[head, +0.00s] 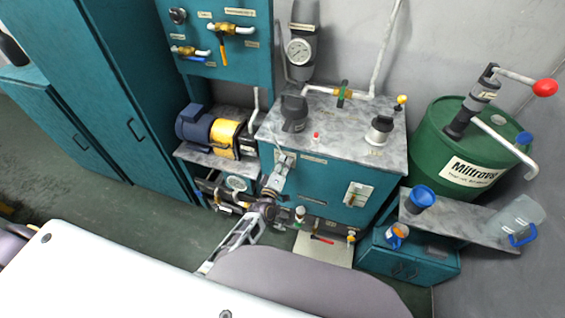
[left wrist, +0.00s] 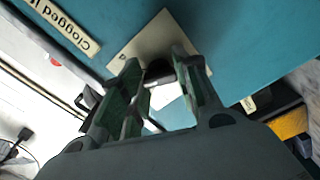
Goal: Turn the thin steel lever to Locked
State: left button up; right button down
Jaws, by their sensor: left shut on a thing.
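My left gripper (head: 275,182) is at the front of the teal tank cabinet, by a pale plate (head: 286,158) on its upper left. In the left wrist view the left gripper (left wrist: 160,85) has its two green-padded fingers on either side of a small dark part of the lever (left wrist: 158,70), in front of the pale plate (left wrist: 150,38). The gripper is shut on the lever. The fingers hide most of the lever, so its angle cannot be told. Most of the plate's lettering is hidden. My right gripper is not in view.
A label reading "Clogged" (left wrist: 62,26) is near the plate. A blue and yellow motor (head: 212,130) stands left of the tank cabinet (head: 318,178). A green drum (head: 450,145) with a hand pump stands at the right. Pipes and valves run low in front of the cabinet.

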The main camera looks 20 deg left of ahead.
pick_arm(q)
jog(key=m+p, duration=0.1)
jog(key=m, duration=0.3)
jog(key=shift+f+p, duration=0.1)
jog(key=shift+p, duration=0.2)
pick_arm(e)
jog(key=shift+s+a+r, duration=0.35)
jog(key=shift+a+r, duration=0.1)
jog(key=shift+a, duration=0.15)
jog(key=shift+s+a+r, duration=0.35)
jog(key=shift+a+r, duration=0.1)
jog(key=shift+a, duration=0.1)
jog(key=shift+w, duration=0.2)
pick_arm(q)
jog(key=o, duration=1)
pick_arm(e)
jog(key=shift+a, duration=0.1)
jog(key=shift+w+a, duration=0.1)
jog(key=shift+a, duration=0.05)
pick_arm(q)
jog(key=shift+s, duration=0.2)
